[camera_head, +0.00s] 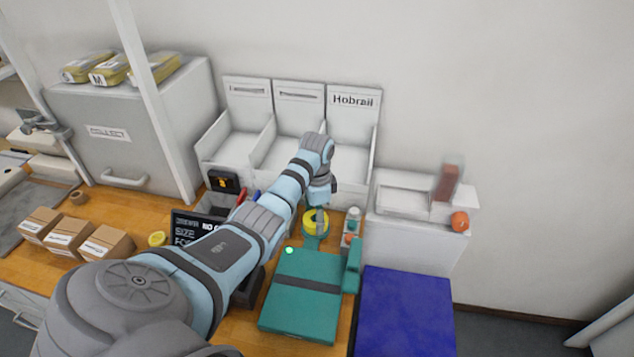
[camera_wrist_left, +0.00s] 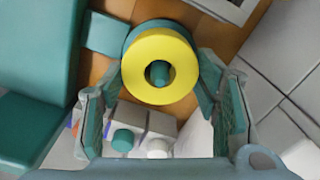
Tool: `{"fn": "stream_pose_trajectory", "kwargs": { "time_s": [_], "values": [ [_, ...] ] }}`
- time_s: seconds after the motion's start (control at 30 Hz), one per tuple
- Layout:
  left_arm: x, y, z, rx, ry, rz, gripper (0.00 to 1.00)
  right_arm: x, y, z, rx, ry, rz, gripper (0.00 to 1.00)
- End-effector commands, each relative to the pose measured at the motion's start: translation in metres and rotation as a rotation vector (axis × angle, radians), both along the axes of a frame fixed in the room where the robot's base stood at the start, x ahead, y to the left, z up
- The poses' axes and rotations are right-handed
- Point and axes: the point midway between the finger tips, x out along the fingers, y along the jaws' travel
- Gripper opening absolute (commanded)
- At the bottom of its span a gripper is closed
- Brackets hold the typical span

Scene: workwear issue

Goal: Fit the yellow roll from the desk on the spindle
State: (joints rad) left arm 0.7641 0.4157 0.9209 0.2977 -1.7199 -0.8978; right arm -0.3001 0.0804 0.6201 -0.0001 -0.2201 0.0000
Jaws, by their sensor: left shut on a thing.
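The yellow roll (camera_wrist_left: 137,78) sits between the fingers of my left gripper (camera_wrist_left: 163,82), which is shut on it. The teal spindle (camera_wrist_left: 160,72) shows through the roll's hole, so the roll is around its top end. How far down the roll sits I cannot tell. In the head view the yellow roll (camera_head: 309,226) is just beneath my left gripper (camera_head: 319,208), at the back of the teal machine (camera_head: 300,300). My left arm hides part of the desk. My right gripper is not in view.
Small bottles (camera_head: 353,222) with teal and orange tops stand close right of the roll. White bins (camera_head: 352,140) stand behind. A blue surface (camera_head: 405,315) lies to the right. A dark sign (camera_head: 192,226), a small yellow round thing (camera_head: 157,239) and cardboard boxes (camera_head: 105,243) are left.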

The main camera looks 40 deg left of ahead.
Motion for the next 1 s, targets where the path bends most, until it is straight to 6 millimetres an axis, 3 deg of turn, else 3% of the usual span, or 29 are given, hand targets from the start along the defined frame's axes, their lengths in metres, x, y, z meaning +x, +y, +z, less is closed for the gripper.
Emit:
{"fn": "stream_pose_trajectory", "kwargs": {
  "time_s": [0.13,0.17,0.3,0.87,1.0],
  "values": [
    [0.0001,-0.0001,0.0002,0.000,0.000,0.000,0.28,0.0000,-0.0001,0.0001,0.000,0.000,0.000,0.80],
    [0.0001,-0.0001,0.0002,0.000,0.000,0.000,0.61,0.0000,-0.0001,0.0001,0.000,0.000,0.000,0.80],
    [0.0001,-0.0001,0.0002,0.000,0.000,0.000,0.80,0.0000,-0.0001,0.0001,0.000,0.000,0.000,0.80],
    [0.0001,-0.0001,0.0003,0.000,0.000,0.000,0.80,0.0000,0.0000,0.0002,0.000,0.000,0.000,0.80],
    [0.0001,-0.0001,0.0082,0.000,0.000,0.000,0.80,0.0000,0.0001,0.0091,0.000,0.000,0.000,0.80]
  ]
}}
